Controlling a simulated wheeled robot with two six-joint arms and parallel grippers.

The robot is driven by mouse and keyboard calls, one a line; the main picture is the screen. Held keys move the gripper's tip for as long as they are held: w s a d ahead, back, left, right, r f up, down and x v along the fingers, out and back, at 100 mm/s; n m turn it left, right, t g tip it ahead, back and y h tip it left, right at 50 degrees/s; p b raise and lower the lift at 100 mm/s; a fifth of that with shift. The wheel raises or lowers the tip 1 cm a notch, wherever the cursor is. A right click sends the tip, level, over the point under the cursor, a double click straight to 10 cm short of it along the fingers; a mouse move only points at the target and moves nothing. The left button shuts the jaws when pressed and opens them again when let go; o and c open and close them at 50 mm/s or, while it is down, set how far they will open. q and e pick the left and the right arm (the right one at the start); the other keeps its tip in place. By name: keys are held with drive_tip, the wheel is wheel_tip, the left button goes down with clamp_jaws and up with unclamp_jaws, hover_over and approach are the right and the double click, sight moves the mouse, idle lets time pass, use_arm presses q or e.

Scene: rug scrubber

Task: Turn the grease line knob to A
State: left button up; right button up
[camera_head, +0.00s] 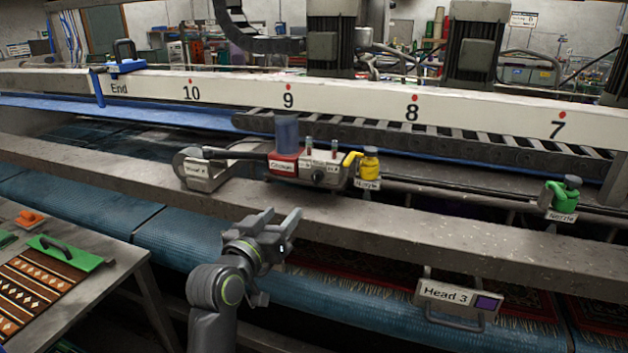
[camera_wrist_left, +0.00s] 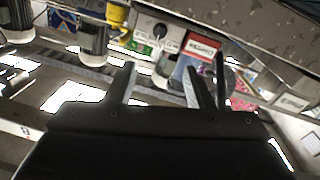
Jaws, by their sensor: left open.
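The grease line unit is a grey block with a red label (camera_head: 283,165) on the beam in the head view. Its dark round knob (camera_head: 318,175) sits on the block's front, between small white labels too small to read surely. The knob (camera_wrist_left: 160,30) also shows, inverted, in the left wrist view near the red label (camera_wrist_left: 203,47). I cannot tell which mark the knob points to. My left gripper (camera_head: 279,222) is open and empty, in front of and below the block, apart from the knob. My right gripper is not in view.
A clear blue cylinder (camera_head: 287,133) stands on the block. A yellow valve (camera_head: 369,168) is close on its right, a green valve (camera_head: 562,198) farther right. A grey housing (camera_head: 203,174) is on its left. The Head 3 handle (camera_head: 451,294) hangs below the beam.

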sight(314, 180)
use_arm(q)
drive_tip(key=p+x, duration=0.3)
drive_tip(key=x, duration=1.3)
drive_tip(key=shift+c, duration=0.5)
drive_tip(key=c, duration=0.9)
drive_tip(key=shift+f+m+b, duration=0.15)
drive_tip(key=shift+m+b, duration=0.9)
drive_tip(key=shift+m, duration=0.25)
drive_tip(key=shift+m+b, duration=1.05)
drive_tip(key=shift+m, duration=0.95)
drive_tip(key=shift+y, duration=0.3)
drive_tip(key=o, duration=1)
